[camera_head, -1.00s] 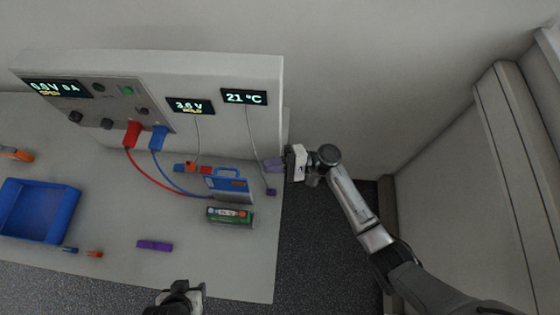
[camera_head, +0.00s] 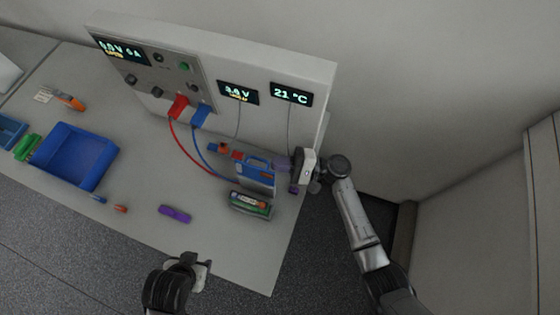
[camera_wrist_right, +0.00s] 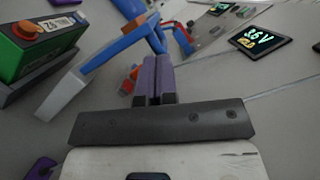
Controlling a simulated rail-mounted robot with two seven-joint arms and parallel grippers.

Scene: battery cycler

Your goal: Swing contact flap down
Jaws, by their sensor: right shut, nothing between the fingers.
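The blue contact flap (camera_head: 258,163) stands raised at the cycler's front right, behind the green battery (camera_head: 250,204) in its holder. In the right wrist view, the blue flap (camera_wrist_right: 112,46) is at upper left with a pale lower end, and the green battery (camera_wrist_right: 30,48) with an orange cap is left of it. My right gripper (camera_head: 281,163) is just right of the flap. Its purple fingers (camera_wrist_right: 153,78) are shut with nothing between them, near the flap; contact cannot be told. My left gripper (camera_head: 195,268) is low over the table's front edge; its fingers are unclear.
The cycler housing (camera_head: 318,85) with displays stands behind. Red (camera_head: 188,150) and blue cables (camera_head: 200,158) run from it to the flap area. A blue tray (camera_head: 75,157), a purple piece (camera_head: 174,214) and small caps lie left.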

